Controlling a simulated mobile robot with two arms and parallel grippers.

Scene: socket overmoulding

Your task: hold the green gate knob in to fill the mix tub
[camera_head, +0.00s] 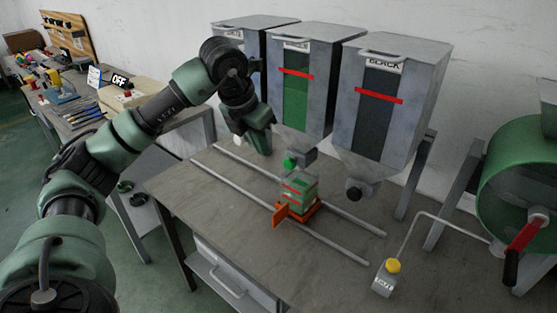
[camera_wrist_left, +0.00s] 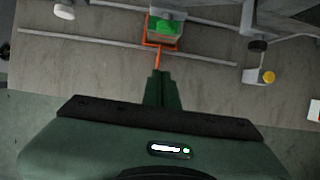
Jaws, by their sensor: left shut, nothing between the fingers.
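The green gate knob (camera_head: 291,163) sticks out under the middle hopper (camera_head: 297,85), whose window shows green material. The clear mix tub (camera_head: 301,187) stands below it in an orange carriage (camera_head: 299,214) and has green contents and a red line. The tub also shows in the left wrist view (camera_wrist_left: 166,32). My left gripper (camera_head: 263,148) is shut and empty, left of the green knob and apart from it. Its closed fingers show in the left wrist view (camera_wrist_left: 161,80), near the orange carriage handle. My right gripper is out of view.
The black hopper (camera_head: 391,100) with its black knob (camera_head: 355,193) stands to the right. Two rails (camera_head: 335,247) run along the bench. A yellow-button box (camera_head: 388,278) and a green drum (camera_head: 515,185) are further right. The front bench is clear.

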